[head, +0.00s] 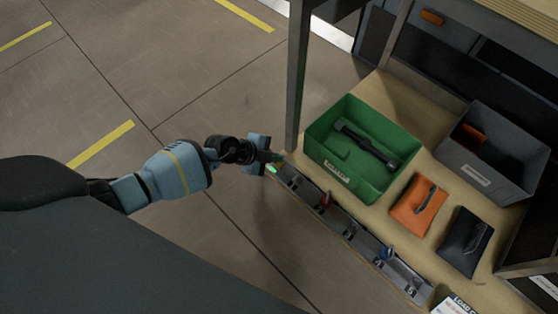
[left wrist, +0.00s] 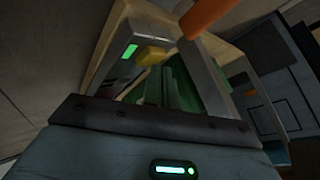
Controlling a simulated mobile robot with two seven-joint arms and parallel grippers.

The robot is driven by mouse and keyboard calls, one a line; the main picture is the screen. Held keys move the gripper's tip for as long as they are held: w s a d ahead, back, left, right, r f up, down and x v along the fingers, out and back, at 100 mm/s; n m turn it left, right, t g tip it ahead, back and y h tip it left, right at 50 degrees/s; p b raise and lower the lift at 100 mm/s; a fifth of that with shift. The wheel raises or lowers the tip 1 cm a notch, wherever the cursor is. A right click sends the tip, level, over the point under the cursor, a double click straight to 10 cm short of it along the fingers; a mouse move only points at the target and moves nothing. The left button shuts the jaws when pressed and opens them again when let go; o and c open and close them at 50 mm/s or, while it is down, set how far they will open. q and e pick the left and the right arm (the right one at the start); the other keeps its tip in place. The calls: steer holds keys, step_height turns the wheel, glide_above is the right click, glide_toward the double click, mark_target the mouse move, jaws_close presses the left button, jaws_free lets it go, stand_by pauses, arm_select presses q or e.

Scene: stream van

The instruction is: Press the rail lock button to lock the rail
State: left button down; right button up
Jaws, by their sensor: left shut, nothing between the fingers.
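A narrow grey rail (head: 345,222) with several slots runs along the front edge of the wooden shelf. At its far left end a small green light (head: 272,169) is lit; it also shows in the left wrist view (left wrist: 130,50). A yellow piece (left wrist: 152,54) sits beside the light; I cannot tell whether it is the lock button. My left gripper (head: 277,157) is shut and empty at this end of the rail, close to the light. Whether its tips touch anything is hidden. My right gripper is not in view.
A green crate (head: 322,138) with a dark tool stands just right of my left gripper, and a grey post (head: 298,75) rises behind it. An orange pouch (head: 418,207), a dark pouch (head: 465,242) and a grey bin (head: 520,180) lie further right. The floor at left is clear.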

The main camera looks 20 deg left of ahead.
arm_select(q)
steer(key=shift+f, duration=0.3)
stand_by(0.5)
steer(key=shift+r+p, duration=0.8)
steer(key=shift+p, duration=0.1)
steer(key=shift+r, duration=0.2)
steer(key=shift+p, duration=0.3)
